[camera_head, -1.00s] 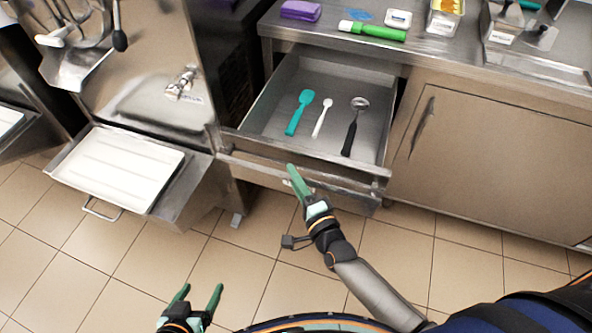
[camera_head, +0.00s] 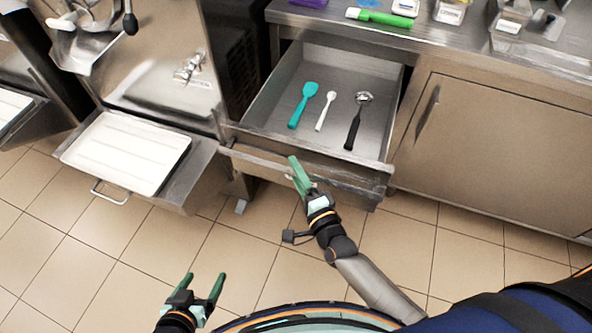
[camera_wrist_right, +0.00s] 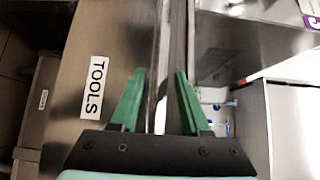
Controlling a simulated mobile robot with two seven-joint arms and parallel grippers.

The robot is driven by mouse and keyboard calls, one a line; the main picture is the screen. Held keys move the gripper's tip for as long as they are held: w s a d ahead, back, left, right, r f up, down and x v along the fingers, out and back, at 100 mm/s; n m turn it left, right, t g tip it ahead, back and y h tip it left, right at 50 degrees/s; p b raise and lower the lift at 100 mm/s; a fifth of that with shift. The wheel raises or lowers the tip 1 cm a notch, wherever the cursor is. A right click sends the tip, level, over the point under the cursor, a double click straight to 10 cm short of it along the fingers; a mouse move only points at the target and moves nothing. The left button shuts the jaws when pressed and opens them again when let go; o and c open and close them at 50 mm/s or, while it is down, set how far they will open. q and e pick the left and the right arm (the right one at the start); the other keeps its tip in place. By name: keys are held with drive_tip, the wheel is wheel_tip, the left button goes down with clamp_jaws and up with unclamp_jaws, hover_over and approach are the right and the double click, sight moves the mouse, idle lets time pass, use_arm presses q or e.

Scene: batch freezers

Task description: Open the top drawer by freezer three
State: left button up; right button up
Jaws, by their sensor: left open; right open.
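The top drawer (camera_head: 348,176) under the counter stands pulled well out. A teal spatula (camera_head: 303,105), a small white spoon (camera_head: 326,110) and a black-handled scoop (camera_head: 357,120) lie inside it. My right gripper (camera_head: 294,170) is at the drawer's front edge, left of its middle. In the right wrist view its open green fingers (camera_wrist_right: 160,98) stand on either side of the drawer front's metal edge (camera_wrist_right: 163,60), with a TOOLS label (camera_wrist_right: 95,87) on the left. Contact cannot be told. My left gripper (camera_head: 200,287) is open and empty above the floor.
A freezer (camera_head: 165,60) with a white tray (camera_head: 125,152) on a protruding shelf stands left of the drawer. A closed cabinet door (camera_head: 500,150) is at right. The tiled floor (camera_head: 130,260) is clear.

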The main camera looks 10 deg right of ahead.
drive_tip(key=shift+o, duration=0.4)
drive_tip(key=shift+s, duration=0.1)
drive_tip(key=s+d, duration=0.1)
drive_tip(key=s, duration=0.6)
drive_tip(key=shift+d, duration=0.2)
drive_tip(key=shift+s, duration=0.1)
